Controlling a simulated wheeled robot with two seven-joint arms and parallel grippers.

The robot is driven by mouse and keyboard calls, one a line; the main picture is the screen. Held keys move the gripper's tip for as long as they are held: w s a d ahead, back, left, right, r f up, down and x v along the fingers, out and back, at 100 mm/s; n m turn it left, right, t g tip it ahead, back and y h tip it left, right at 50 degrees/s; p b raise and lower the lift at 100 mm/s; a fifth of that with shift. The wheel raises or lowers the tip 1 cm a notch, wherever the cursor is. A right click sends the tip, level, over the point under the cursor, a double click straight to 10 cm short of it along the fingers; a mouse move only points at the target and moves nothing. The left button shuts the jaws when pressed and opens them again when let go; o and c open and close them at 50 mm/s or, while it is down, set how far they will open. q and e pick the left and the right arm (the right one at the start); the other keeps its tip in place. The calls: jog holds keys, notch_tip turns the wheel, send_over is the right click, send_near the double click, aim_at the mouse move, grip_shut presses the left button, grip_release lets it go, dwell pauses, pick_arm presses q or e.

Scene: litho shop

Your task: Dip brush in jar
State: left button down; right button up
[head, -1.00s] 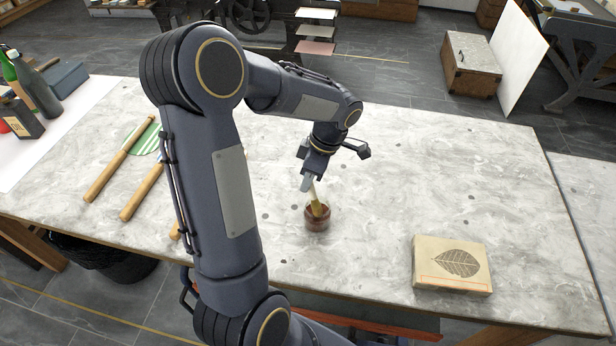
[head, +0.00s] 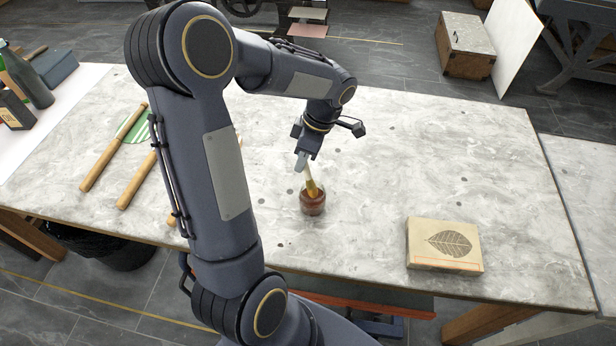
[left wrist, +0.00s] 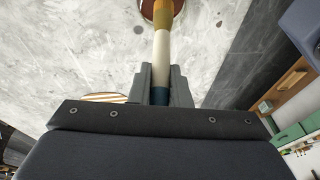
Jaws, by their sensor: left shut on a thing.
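The jar (head: 312,206) is a small brown pot standing on the pale marbled table. The brush (head: 311,183) is tilted, its wide yellowish lower end at the jar's mouth. My left gripper (head: 302,161) is shut on the brush's handle above the jar. In the left wrist view the brush (left wrist: 162,52) runs from between the fingers (left wrist: 160,88) to the jar (left wrist: 150,10), which is cut by the top edge. How deep the brush tip sits in the jar is hard to tell. My right gripper is not in view.
A box with a leaf print (head: 445,245) stands to the right of the jar. Wooden-handled tools (head: 114,148) lie at the left, partly behind my left arm. Bottles (head: 30,75) stand at the far left.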

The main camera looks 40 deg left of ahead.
pick_arm(q)
jog(key=shift+r+p, duration=2.15)
jog(key=shift+r, duration=1.25)
jog(key=shift+r+p, duration=1.4)
jog(key=shift+r, duration=0.65)
